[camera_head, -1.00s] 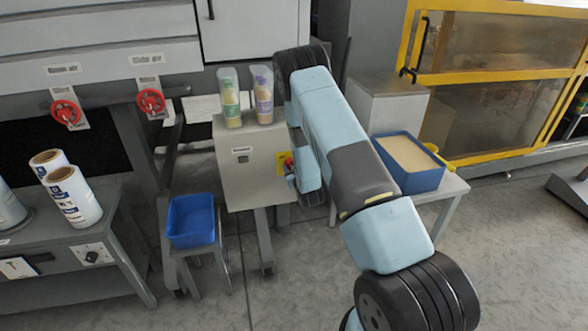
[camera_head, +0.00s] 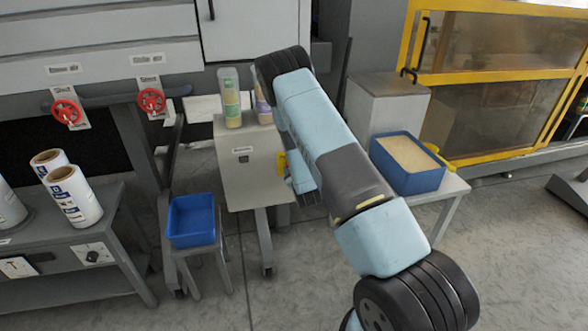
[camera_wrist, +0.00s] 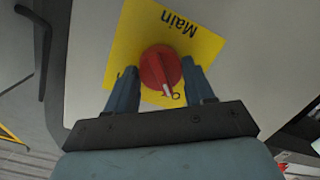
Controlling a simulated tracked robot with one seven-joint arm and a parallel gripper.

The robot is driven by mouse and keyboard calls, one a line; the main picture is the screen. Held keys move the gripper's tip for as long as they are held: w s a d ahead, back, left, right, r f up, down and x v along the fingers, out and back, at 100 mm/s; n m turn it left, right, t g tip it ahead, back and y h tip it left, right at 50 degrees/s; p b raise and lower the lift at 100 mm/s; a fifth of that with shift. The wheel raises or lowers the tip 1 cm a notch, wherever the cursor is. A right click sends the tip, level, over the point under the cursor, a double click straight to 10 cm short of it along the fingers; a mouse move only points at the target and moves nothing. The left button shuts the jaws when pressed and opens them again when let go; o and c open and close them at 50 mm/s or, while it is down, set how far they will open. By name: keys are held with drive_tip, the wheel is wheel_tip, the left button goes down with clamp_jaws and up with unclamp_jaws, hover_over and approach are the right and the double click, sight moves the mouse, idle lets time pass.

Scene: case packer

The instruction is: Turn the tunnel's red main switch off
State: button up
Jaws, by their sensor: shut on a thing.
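The red main switch (camera_wrist: 160,68) is a round knob on a yellow plate (camera_wrist: 190,40) marked "Main", which appears upside down in the wrist view. A pale mark on the knob points toward the lower edge of the plate, beside partly covered lettering. My gripper (camera_wrist: 159,70) has one finger on each side of the knob and is shut on it. In the head view, a sliver of the yellow plate (camera_head: 281,163) shows on the right side of the grey cabinet (camera_head: 245,180). My arm hides the knob and my fingertips there.
Two bottles, one green-labelled (camera_head: 230,98), stand on the cabinet, close to my arm. A blue bin (camera_head: 192,240) sits on a low stand to the left. A blue tray (camera_head: 425,183) is on a table to the right. Two red valve wheels (camera_head: 67,112) are at upper left.

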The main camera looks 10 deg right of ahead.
drive_tip(key=shift+s+f, duration=0.1)
drive_tip(key=shift+f, duration=0.05)
drive_tip(key=o, duration=1)
drive_tip(key=shift+o, duration=0.2)
drive_tip(key=s+r, duration=0.2)
drive_tip(key=s, duration=1.1)
drive_tip(key=shift+s, duration=0.2)
